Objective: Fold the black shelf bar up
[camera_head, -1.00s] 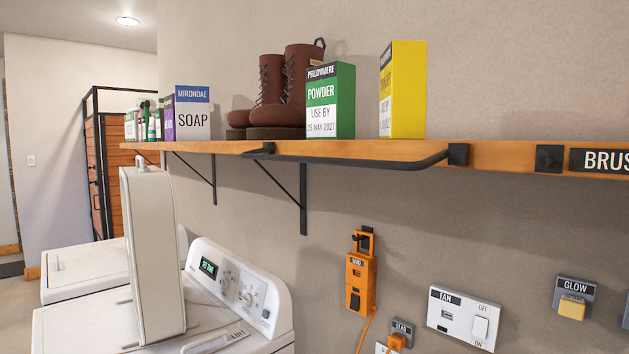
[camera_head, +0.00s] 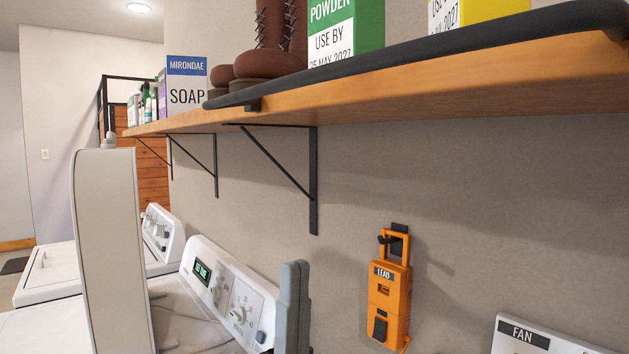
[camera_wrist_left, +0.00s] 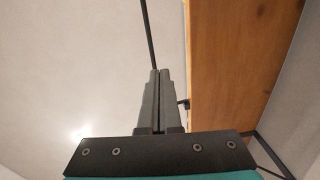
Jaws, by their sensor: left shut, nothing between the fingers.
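The black bar (camera_head: 430,58) runs along the front of the wooden shelf (camera_head: 420,105). In the head view it shows above the shelf's front edge and covers the lower parts of the boots and boxes. My left gripper (camera_head: 293,268) is shut and empty, pointing up below the shelf, in front of the wall. In the left wrist view its fingers (camera_wrist_left: 157,75) are together, with the thin black bar (camera_wrist_left: 147,30) beyond the tips, apart from the shelf edge. I cannot tell whether they touch. My right gripper is not in view.
On the shelf stand brown boots (camera_head: 275,55), a green powder box (camera_head: 345,30), a yellow box (camera_head: 490,10) and a soap box (camera_head: 187,85). A bracket (camera_head: 313,180) hangs below. An orange lead unit (camera_head: 390,295) is on the wall. A washer (camera_head: 235,295) stands at lower left.

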